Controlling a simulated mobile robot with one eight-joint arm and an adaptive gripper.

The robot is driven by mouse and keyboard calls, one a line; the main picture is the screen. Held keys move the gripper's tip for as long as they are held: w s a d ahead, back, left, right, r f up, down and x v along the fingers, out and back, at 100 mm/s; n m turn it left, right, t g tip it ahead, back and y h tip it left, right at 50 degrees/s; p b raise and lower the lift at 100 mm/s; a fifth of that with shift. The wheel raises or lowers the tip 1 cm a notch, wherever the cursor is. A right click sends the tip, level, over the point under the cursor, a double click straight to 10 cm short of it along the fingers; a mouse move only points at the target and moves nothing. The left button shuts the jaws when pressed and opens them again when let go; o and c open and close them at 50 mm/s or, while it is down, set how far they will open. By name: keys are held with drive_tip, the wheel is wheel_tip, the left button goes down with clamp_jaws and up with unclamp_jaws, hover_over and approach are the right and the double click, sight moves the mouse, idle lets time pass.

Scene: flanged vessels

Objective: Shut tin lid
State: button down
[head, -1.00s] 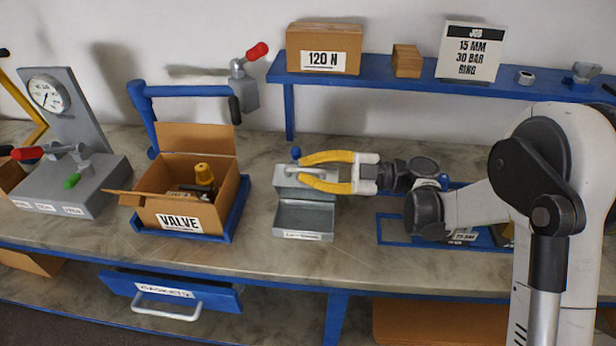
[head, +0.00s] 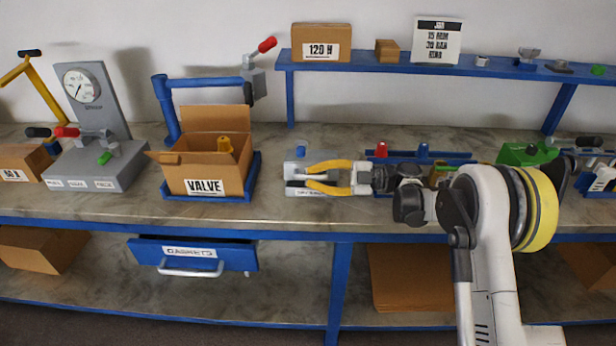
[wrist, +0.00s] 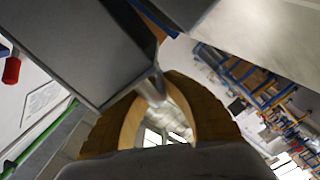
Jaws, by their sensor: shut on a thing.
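The grey metal tin (head: 297,191) stands on the bench, with a small label on its front. Its grey lid (head: 293,172) now lies over the tin's opening, and the inside does not show. Whether it is fully seated I cannot tell. My gripper (head: 308,177), with yellow fingers, reaches in from the right at the lid. In the wrist view the fingers are closed around a short silver handle (wrist: 150,88) beside a large grey plate (wrist: 80,50). The fingers hide part of the lid.
An open carton marked VALVE (head: 205,187) stands left of the tin, and a grey gauge stand (head: 100,165) further left. A blue rack with a red-topped item (head: 381,150) is behind my wrist. A blue shelf (head: 380,67) runs above. The bench front before the tin is clear.

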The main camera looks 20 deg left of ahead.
drive_tip(key=shift+s+f+n, duration=0.25)
drive_tip(key=shift+f+n, duration=0.35)
drive_tip(key=shift+f, duration=0.05)
drive_tip(key=c, duration=1.4)
unclamp_jaws()
wheel_tip(320, 180, up, 10)
